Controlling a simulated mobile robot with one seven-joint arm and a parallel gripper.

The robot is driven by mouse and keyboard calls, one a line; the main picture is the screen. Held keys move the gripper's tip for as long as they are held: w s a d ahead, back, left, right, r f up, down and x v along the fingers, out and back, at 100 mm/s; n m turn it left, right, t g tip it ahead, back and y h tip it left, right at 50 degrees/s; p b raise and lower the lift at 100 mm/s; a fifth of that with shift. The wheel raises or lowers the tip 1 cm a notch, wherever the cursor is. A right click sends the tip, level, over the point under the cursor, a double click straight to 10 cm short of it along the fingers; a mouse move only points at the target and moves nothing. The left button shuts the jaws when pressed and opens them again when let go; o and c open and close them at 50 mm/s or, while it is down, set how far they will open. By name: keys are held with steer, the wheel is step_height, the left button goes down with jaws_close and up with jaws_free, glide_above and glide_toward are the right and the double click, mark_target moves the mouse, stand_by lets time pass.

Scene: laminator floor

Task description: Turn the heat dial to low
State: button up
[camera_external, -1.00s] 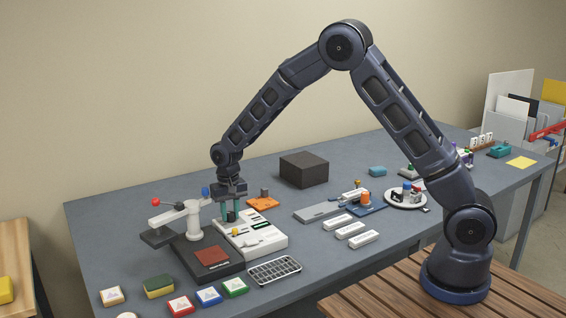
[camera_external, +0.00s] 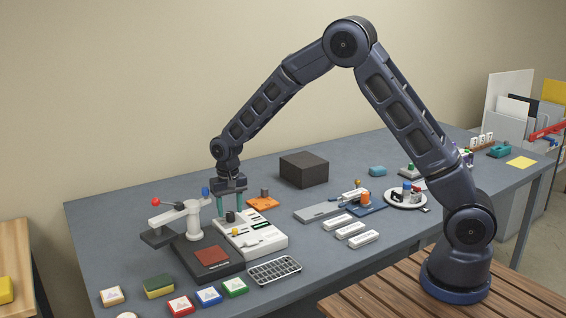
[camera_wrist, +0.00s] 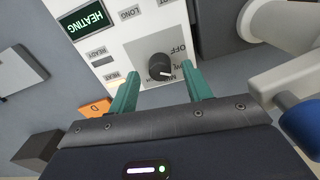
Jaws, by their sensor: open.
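The heat dial (camera_wrist: 159,67) is a round dark knob on the white control unit (camera_wrist: 140,52). Its white pointer mark faces right in the wrist view, towards partly hidden lettering below the word OFF. In the external view the dial (camera_external: 230,216) stands at the back end of the white unit (camera_external: 262,241). My gripper (camera_external: 230,207) is open above the dial, its teal fingers apart on either side of it. In the wrist view the open fingers (camera_wrist: 160,72) show a gap on both sides of the knob, and nothing is held.
A lit HEATING display (camera_wrist: 83,20) and LONG, READY and HEAT labels are on the unit. A white lever stand (camera_external: 194,222) with red and blue knobs stands close left of my gripper. An orange piece (camera_external: 263,203) lies to the right. A black block (camera_external: 304,170) stands behind.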

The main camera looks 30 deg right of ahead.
mark_target(231, 213)
step_height(231, 213, up, 9)
stand_by(0.3)
steer(key=shift+d, duration=0.1)
steer(key=s+d+r+t, duration=0.1)
steer(key=s+d+r, duration=0.3)
steer(key=d+r, duration=0.3)
steer(key=s+d+r+y, duration=0.1)
steer(key=s+d+r, duration=0.4)
steer(key=d, duration=0.4)
steer(key=s+d+r+t, duration=0.1)
steer(key=s+d+r, duration=0.3)
steer(key=d+r, duration=0.35)
steer(key=s+d+t, duration=0.1)
steer(key=s+d, duration=0.6)
steer(key=s, duration=0.4)
steer(key=s+d+n+t+h, duration=0.1)
steer(key=s+d, duration=0.6)
steer(key=s, duration=0.5)
steer(key=shift+s+d+r+t, duration=0.15)
steer(key=shift+d+r+t, duration=0.15)
steer(key=shift+d, duration=0.1)
steer(key=shift+c, duration=0.8)
